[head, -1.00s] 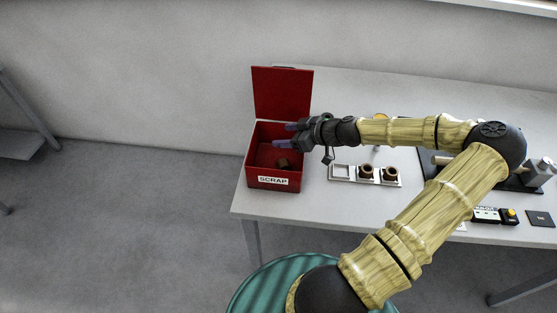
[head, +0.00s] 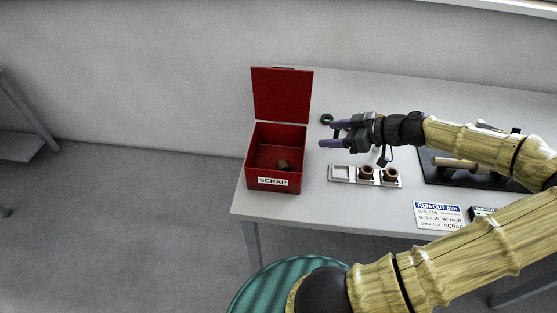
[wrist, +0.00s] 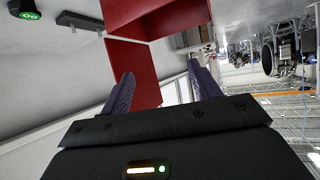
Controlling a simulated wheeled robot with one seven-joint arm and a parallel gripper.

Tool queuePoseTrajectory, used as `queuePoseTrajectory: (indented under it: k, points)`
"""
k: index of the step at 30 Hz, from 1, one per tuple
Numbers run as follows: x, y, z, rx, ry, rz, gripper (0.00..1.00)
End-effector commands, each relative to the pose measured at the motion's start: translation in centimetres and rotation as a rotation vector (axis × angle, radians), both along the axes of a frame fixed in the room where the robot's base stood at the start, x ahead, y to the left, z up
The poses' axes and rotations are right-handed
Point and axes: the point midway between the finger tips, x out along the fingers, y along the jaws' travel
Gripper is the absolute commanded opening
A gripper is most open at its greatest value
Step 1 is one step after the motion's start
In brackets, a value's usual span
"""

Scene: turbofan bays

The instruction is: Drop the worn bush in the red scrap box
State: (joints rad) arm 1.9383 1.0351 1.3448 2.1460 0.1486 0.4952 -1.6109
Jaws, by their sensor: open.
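The red scrap box (head: 262,181) stands on the left end of the table with its lid (head: 281,95) raised, and a white SCRAP label on its front. A brown bush (head: 283,165) lies on the floor inside the box. My gripper (head: 325,134) is open and empty, above the table to the right of the box, its fingers pointing left. In the wrist view the two purple fingers (wrist: 163,95) are apart with nothing between them, and the red box (wrist: 135,75) shows beyond them.
A white tray (head: 341,173) in front of my gripper has an empty left slot and brown bushes (head: 366,173) in its other slots. A run-out card (head: 438,216) lies near the front edge. A dark fixture (head: 440,174) stands at right.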

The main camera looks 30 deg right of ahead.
Motion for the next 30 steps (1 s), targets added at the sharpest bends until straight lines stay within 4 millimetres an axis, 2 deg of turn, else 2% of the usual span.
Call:
queuePoseTrajectory:
  k: [1, 3, 30]
  points:
    - [-0.39, -0.32, 0.77, -0.001, 0.001, -0.002, 0.62]
    - [-0.78, -0.56, 0.88, 0.000, 0.000, -0.001, 0.62]
    - [-0.98, -0.68, 0.74, 0.000, -0.001, 0.000, 0.62]
